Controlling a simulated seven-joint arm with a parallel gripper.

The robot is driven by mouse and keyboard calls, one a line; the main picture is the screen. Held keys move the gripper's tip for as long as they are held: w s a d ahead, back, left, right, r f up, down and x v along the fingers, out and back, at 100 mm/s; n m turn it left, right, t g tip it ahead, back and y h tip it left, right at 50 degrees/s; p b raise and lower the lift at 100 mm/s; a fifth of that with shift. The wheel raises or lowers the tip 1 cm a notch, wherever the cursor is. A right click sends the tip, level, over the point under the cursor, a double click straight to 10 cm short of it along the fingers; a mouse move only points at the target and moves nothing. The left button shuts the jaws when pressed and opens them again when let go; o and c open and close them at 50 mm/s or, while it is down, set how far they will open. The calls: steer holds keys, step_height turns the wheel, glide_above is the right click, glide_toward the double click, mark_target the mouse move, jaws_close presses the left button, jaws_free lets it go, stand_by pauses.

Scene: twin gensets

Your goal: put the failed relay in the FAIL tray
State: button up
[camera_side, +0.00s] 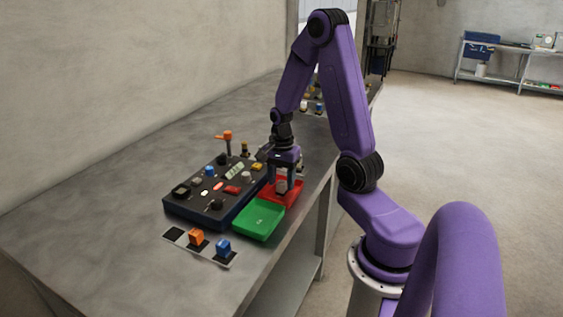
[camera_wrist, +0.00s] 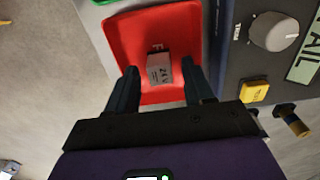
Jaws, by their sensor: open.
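The red tray (camera_side: 296,192) lies beside the control panel; in the wrist view its floor (camera_wrist: 125,40) carries a white letter F, the rest of the word hidden. A small grey relay marked 24V (camera_wrist: 159,69) is within the red tray's outline, between my fingertips. In the side view the relay (camera_side: 282,186) shows low between the fingers. My gripper (camera_wrist: 160,68) is open, pointing down over the red tray, a finger on each side of the relay with gaps showing. I cannot tell exactly whether the relay rests on the tray floor.
The green tray (camera_side: 260,219) adjoins the red one. The dark panel (camera_side: 200,207) with knobs, buttons and a display (camera_wrist: 307,62) stands close beside both trays. A strip in front holds an orange block (camera_side: 196,237) and a blue block (camera_side: 223,247). The bench at left is clear.

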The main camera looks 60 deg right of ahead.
mark_target(281, 182)
step_height(281, 182, up, 10)
steer(key=r, duration=0.1)
steer(key=s+a+n, duration=0.2)
steer(key=a+n, duration=0.6)
steer(key=a, duration=0.1)
steer(key=s+a+n, duration=0.2)
steer(key=a+n, duration=0.6)
steer(key=a, duration=0.1)
steer(key=s+a+n, duration=0.7)
steer(key=s+n, duration=0.6)
steer(key=n, duration=0.1)
steer(key=shift+n, duration=0.3)
